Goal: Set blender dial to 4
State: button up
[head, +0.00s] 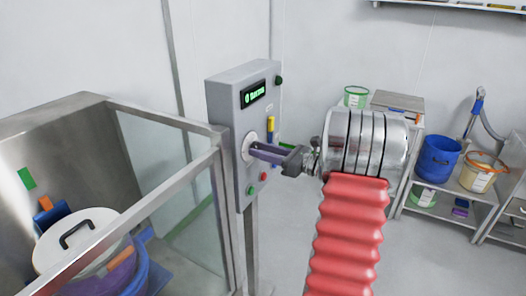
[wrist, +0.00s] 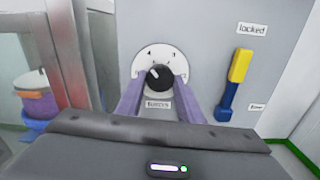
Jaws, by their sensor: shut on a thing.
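The blender dial is a black round knob (wrist: 154,76) on a white round plate (wrist: 152,57) marked with a 4 at upper left and a 3 at upper right. The knob's white mark sits up and left of its middle, roughly on the 4's side; its exact setting is hard to tell. My gripper (wrist: 158,88) has its purple fingers on both sides of the knob and is shut on it. In the head view my gripper (head: 258,150) reaches the grey control panel (head: 222,105) from the right, and its fingers hide most of the dial.
A yellow and blue lever (wrist: 236,80) under a "locked" label is right of the dial. The panel also has a green-lit display (head: 253,94) and a red button (head: 263,176). A glass-sided metal enclosure (head: 165,210) stands left; shelves with buckets (head: 438,158) stand right.

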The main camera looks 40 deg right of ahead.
jog(key=shift+m, duration=1)
jog(key=o, duration=1.1)
jog(key=shift+c, duration=0.2)
jog(key=shift+s, duration=0.1)
jog(key=v, duration=1.3)
jog(key=shift+s, duration=0.3)
jog(key=shift+d, duration=0.1)
